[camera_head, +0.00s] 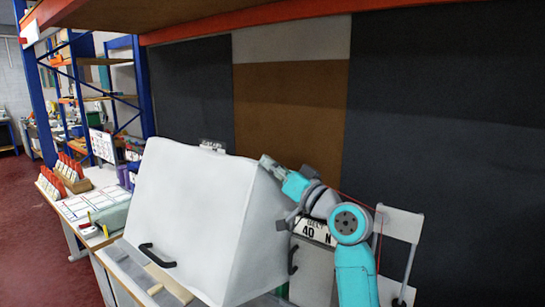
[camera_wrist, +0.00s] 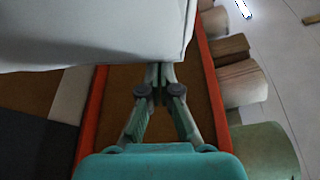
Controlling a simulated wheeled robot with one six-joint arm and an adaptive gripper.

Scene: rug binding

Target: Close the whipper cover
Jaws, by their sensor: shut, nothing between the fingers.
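The whipper cover (camera_head: 195,215) is a large pale grey hood in the middle of the head view, its broad front face sloping. A black handle (camera_head: 157,256) sits near its lower front edge. My gripper (camera_head: 267,161) is at the cover's upper right corner, with its fingers shut and empty. In the wrist view the shut fingertips (camera_wrist: 160,68) are beside the lower edge of the pale cover (camera_wrist: 90,30). I cannot tell whether they touch it. The inside of the cover is hidden.
A grey unit with a label (camera_head: 313,230) stands right of the cover, behind my arm. A bench with cards, a green box (camera_head: 112,213) and wooden racks (camera_head: 72,170) lies to the left. An orange-edged shelf (camera_head: 230,22) hangs overhead. Rolls (camera_wrist: 240,82) show right in the wrist view.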

